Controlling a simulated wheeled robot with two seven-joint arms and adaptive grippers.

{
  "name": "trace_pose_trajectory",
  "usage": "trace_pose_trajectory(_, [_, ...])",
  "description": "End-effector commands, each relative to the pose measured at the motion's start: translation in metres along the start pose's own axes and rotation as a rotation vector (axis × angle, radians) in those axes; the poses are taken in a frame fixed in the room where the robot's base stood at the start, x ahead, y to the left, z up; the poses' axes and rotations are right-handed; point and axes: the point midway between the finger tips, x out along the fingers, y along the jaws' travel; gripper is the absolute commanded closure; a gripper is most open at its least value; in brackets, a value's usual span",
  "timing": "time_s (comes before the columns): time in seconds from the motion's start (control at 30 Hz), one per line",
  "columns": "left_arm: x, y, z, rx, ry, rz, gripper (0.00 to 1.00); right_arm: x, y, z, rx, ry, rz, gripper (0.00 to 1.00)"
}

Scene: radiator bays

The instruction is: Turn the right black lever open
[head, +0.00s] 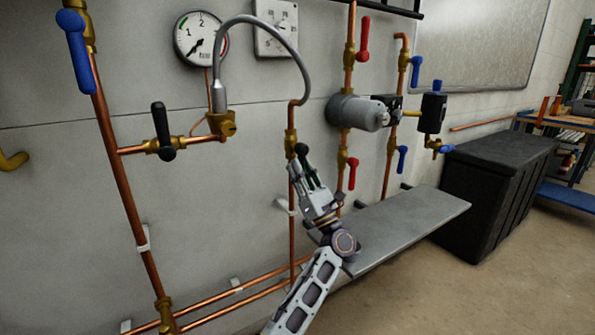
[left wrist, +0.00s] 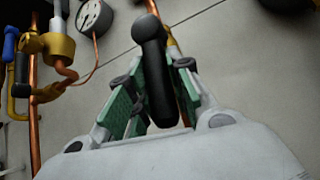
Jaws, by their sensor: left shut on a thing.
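The right black lever (head: 302,150) sits at a brass valve (head: 291,141) on a vertical copper pipe, below the end of a grey hose. My left gripper (head: 315,182) has come up from below and is shut on this lever. In the left wrist view the black lever (left wrist: 156,75) stands between the green finger pads of my left gripper (left wrist: 152,92), its rounded end sticking out above them. The gripper partly hides the lever in the head view, so its exact angle to the pipe is hard to tell. My right gripper is not in view.
Another black lever (head: 162,130) is on a horizontal branch pipe to the left. A gauge (head: 200,38) and grey hose (head: 302,75) are above. Red levers (head: 352,172) and a grey cylinder (head: 357,112) are close on the right. A grey shelf (head: 410,225) lies below right.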

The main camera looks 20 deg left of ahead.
Motion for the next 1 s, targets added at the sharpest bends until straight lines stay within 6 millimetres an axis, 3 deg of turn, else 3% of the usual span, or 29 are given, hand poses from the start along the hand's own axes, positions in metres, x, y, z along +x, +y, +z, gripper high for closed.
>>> trace_pose_trajectory(0.73, [-0.0028,-0.0057,-0.0007,-0.062,0.021,0.06,1.0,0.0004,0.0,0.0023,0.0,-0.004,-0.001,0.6])
trace_pose_trajectory(0.77, [-0.0028,-0.0058,-0.0007,-0.062,0.021,0.06,0.78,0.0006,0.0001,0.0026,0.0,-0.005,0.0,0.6])
trace_pose_trajectory(0.9, [-0.0021,-0.0055,-0.0004,-0.062,0.02,0.06,0.6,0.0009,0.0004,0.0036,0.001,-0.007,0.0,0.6])
trace_pose_trajectory(1.0, [-0.0015,-0.0053,0.0,-0.062,0.02,0.061,0.57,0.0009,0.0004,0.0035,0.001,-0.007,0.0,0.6])
